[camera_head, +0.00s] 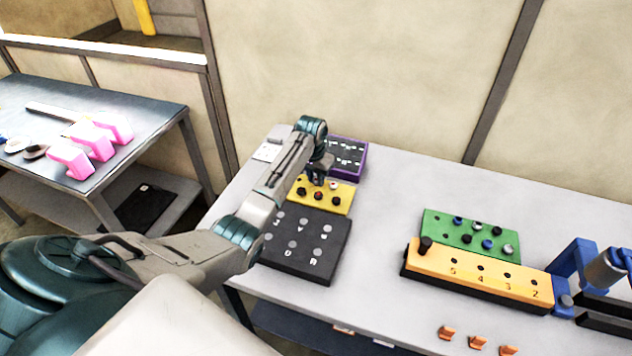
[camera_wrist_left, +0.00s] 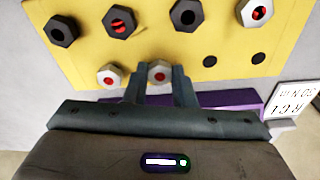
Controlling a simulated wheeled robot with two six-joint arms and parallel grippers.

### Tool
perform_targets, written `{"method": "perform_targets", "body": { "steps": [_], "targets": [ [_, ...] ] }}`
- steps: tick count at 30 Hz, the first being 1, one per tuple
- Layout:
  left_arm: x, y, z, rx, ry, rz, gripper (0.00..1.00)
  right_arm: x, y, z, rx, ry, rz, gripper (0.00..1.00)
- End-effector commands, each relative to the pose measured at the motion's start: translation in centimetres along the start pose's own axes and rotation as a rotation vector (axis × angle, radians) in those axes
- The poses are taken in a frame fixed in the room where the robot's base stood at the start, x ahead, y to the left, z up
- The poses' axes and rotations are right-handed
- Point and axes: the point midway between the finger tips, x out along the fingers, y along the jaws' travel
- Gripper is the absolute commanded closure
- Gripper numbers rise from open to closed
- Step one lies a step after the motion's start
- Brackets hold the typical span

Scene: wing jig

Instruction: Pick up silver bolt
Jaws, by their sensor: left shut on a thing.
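The yellow block (camera_head: 342,200) stands on the table and holds several black and silver bolts. In the left wrist view its yellow face (camera_wrist_left: 235,40) fills the top. My left gripper (camera_head: 318,180) is over the block's far edge. In the wrist view its fingers (camera_wrist_left: 160,80) are shut on a silver bolt (camera_wrist_left: 159,70) with a red centre. Another silver bolt (camera_wrist_left: 110,76) sits just left of the fingers, and a third silver bolt (camera_wrist_left: 252,12) is at the upper right. I cannot tell whether the held bolt is still seated. My right gripper is not in view.
A dark lettered block (camera_head: 300,262) stands in front of the yellow block and a purple-edged box (camera_head: 348,152) behind. Green (camera_head: 470,233) and orange (camera_head: 480,278) blocks stand to the right. A blue fixture (camera_head: 572,262) is farther right. The middle of the table is clear.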

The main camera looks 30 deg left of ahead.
Motion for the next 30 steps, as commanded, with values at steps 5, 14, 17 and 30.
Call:
{"method": "perform_targets", "body": {
  "steps": [5,14,17,30],
  "targets": [
    [-0.2,0.0,-0.1,0.0,0.002,0.0,0.99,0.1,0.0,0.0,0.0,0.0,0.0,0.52],
    [-3.0,-0.1,-0.6,0.0,0.007,-0.002,0.99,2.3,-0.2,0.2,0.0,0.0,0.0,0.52],
    [-3.4,1.6,0.5,0.004,0.002,0.001,0.99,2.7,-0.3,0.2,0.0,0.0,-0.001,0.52],
    [-4.9,9.0,5.3,0.002,0.003,0.002,0.99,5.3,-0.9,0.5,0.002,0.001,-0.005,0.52]
  ]
}}
